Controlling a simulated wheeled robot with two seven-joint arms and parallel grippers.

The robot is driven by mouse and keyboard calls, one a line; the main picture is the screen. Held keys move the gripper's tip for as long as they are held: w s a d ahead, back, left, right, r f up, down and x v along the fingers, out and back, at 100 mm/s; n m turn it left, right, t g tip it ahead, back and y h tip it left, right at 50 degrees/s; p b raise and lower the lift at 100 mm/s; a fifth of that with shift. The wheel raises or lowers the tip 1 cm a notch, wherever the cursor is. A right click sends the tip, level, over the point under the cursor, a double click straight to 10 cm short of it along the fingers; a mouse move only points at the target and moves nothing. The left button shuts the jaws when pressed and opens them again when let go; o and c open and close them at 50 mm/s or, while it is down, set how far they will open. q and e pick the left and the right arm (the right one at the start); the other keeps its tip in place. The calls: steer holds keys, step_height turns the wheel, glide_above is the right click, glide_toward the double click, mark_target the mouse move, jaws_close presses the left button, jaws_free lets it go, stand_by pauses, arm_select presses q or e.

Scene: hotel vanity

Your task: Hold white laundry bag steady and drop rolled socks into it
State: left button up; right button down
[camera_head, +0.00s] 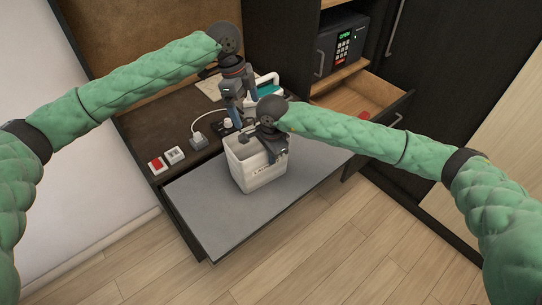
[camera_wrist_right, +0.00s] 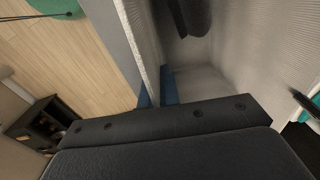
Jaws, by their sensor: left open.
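The white laundry bag (camera_head: 262,170) stands upright and open-topped on the grey pull-out surface, with dark lettering on its front. My right gripper (camera_head: 275,155) is at its right rim. In the right wrist view its blue fingers (camera_wrist_right: 157,92) sit close on both sides of the bag's wall (camera_wrist_right: 148,45), shut on it. My left gripper (camera_head: 238,122) is open and points down just behind the bag's far rim. A dark rounded thing (camera_wrist_right: 190,15) shows at the bag's opening in the right wrist view; I cannot tell whether it is the rolled socks.
The grey surface (camera_head: 200,205) is clear left of the bag. A safe (camera_head: 342,45) and an open drawer (camera_head: 345,97) are at the right.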

arm_select(q)
steer(key=v, duration=1.2)
steer(key=shift+w, duration=0.1)
arm_select(e)
steer(key=c, duration=1.6)
jaws_free()
steer(key=shift+o, duration=0.2)
steer(key=shift+r, duration=0.15)
step_height(320, 180, up, 12)
steer(key=shift+s+d+f, duration=0.1)
steer(key=shift+s+f, duration=0.05)
steer(key=shift+f, duration=0.05)
arm_select(q)
steer(key=shift+f, duration=0.15)
